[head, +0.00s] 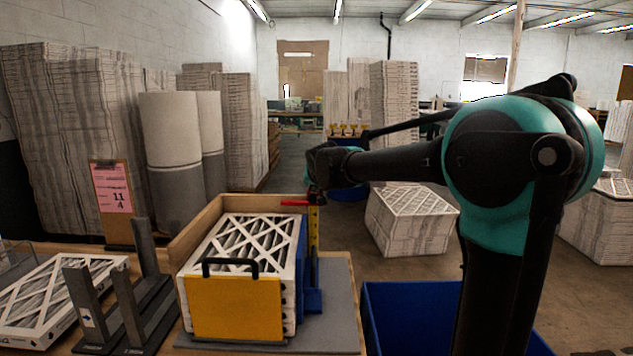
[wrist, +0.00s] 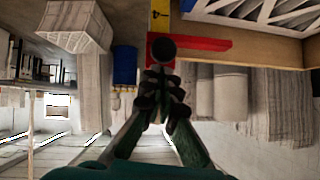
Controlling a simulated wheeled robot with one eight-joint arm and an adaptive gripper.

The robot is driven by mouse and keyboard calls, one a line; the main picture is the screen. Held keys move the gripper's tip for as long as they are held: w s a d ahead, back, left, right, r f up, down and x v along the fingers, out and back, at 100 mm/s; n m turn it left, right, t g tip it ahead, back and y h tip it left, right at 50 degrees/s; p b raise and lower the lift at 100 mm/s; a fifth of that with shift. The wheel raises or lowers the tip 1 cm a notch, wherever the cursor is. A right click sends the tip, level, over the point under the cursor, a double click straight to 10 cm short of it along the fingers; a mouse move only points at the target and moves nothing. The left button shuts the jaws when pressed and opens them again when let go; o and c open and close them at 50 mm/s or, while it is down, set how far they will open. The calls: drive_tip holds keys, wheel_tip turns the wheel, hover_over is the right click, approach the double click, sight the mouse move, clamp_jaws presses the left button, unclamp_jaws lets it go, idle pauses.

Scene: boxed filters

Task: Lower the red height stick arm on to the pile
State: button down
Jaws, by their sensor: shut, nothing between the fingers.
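The red height stick arm (head: 294,203) points left from the yellow ruler stick (head: 313,232) at the far right corner of the pile. It appears a little above the pile of white-framed pleated filters (head: 245,240); the exact gap is hard to tell. In the wrist view the red arm (wrist: 212,44) has a round black knob (wrist: 163,50) at its base, over the ruler (wrist: 160,14). My gripper (wrist: 162,76) is shut and empty, its fingertips right at the knob; whether they touch it is unclear. In the head view my gripper (head: 316,190) is at the top of the stick.
The pile stands in a wooden-walled holder (head: 205,222) behind a yellow front plate (head: 235,308) with a black handle. A blue bin (head: 400,300) is to the right. Grey uprights (head: 90,300), a loose filter (head: 50,300) and a pink sign (head: 112,188) are on the left.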

sight(314, 203)
drive_tip(key=shift+f, duration=0.25)
drive_tip(key=shift+f, duration=2.15)
